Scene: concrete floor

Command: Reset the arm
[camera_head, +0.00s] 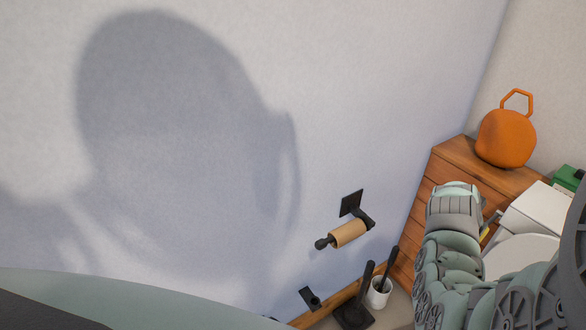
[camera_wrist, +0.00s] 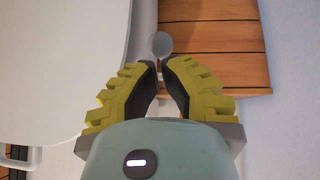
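My arm shows at the lower right in the head view, beside the wooden cabinet and the white fixture. Only a bit of yellow, likely part of my gripper, shows past the arm there. In the wrist view my gripper (camera_wrist: 161,67) has two yellow ridged fingers with dark inner pads. The fingertips stand a little apart, and I see nothing held between them. A small grey round thing (camera_wrist: 162,44) shows just past the tips. I cannot tell how far beyond them it is.
A wooden slatted cabinet (camera_head: 450,155) carries an orange round vessel (camera_head: 506,138). A white fixture (camera_head: 538,215) stands beside it. A paper roll (camera_head: 348,234) hangs on the wall holder. A white cup (camera_head: 379,293) with a dark handle stands below. The wall at left is bare.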

